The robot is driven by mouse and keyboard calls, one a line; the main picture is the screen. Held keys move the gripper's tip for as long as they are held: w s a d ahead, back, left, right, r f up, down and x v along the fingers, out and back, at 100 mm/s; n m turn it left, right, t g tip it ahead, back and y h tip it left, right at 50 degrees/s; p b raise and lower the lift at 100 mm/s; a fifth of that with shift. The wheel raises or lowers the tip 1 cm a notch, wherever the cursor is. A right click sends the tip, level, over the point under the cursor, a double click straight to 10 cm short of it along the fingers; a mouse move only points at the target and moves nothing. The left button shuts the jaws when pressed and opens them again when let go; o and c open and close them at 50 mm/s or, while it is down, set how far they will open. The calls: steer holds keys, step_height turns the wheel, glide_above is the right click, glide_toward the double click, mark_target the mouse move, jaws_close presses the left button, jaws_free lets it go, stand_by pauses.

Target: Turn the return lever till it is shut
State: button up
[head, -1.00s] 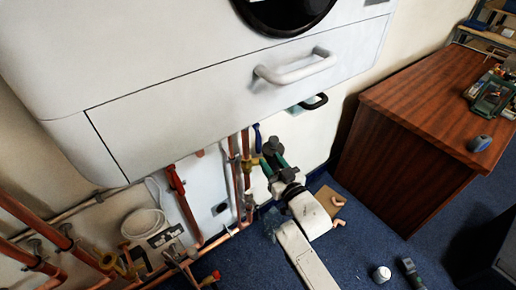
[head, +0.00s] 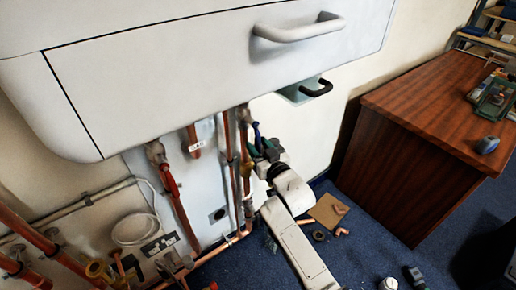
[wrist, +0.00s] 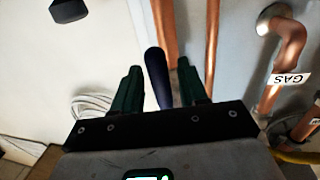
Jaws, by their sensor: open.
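A dark blue lever (head: 257,135) stands among the copper pipes under the white boiler casing. In the wrist view the lever (wrist: 157,78) rises between the two green fingers of my gripper (wrist: 157,82). A gap shows on each side of it, so the fingers look clear of it. In the head view my gripper (head: 262,150) is right at the lever, and its fingers partly hide it. My gripper is open. The lever's valve body is hidden behind my gripper. I see no label naming this lever.
Vertical copper pipes (wrist: 166,30) run close behind the fingers. A bent pipe labelled GAS (wrist: 292,45) is at the right. The boiler casing (head: 180,80) overhangs the pipes. A red lever (head: 168,181) hangs further left. A wooden desk (head: 430,130) stands right.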

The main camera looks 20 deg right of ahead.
steer(key=shift+w, duration=0.25)
steer(key=shift+c, duration=0.2)
jaws_close()
stand_by(0.3)
